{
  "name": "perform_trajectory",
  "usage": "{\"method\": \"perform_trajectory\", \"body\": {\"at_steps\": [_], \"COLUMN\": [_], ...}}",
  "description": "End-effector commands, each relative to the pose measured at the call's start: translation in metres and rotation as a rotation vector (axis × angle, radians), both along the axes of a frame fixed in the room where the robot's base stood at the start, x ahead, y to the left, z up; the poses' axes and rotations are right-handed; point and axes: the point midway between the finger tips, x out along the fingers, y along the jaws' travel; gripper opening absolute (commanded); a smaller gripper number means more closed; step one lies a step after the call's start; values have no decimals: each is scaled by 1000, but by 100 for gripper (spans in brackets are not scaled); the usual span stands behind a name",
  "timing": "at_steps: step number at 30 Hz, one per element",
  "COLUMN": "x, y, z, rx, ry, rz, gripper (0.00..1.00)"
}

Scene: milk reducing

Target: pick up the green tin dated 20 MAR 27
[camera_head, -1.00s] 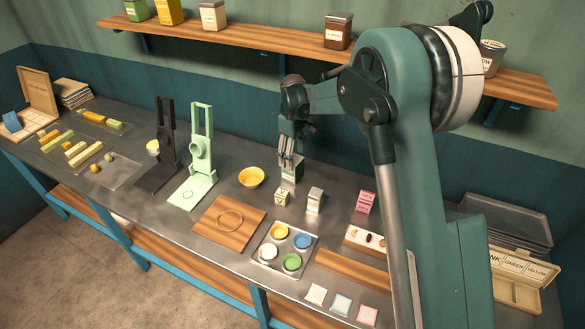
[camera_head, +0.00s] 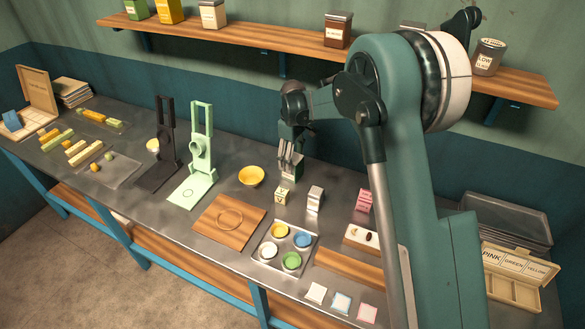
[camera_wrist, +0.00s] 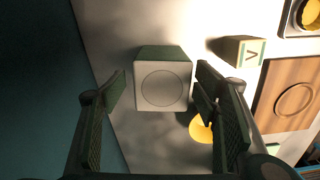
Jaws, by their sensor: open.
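A tin with a pale lid marked by a circle and a green side (camera_wrist: 164,53) stands upright on the bench in the wrist view. My gripper (camera_wrist: 160,86) is open, with one finger on each side of the tin and gaps showing between them. In the head view my gripper (camera_head: 290,162) points down at the bench and hides most of this tin. No date can be read on the tin in either view.
A small box marked V (camera_head: 282,196) and a pale carton (camera_head: 314,200) stand close by. A yellow bowl (camera_head: 251,176) is to the left; it also shows in the wrist view (camera_wrist: 201,129). A green container (camera_head: 137,11) is on the wall shelf (camera_head: 260,43).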

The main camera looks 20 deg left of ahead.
Motion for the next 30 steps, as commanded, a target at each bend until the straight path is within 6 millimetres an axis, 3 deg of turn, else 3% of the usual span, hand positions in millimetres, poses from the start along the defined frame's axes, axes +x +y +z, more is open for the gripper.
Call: {"method": "perform_trajectory", "body": {"at_steps": [8,21,30], "x": [0,-3,-3], "y": [0,1,1], "z": [-7,-49,-52], "rx": [0,0,0], "ry": [0,0,0], "rz": [0,0,0], "gripper": [61,61,61]}}
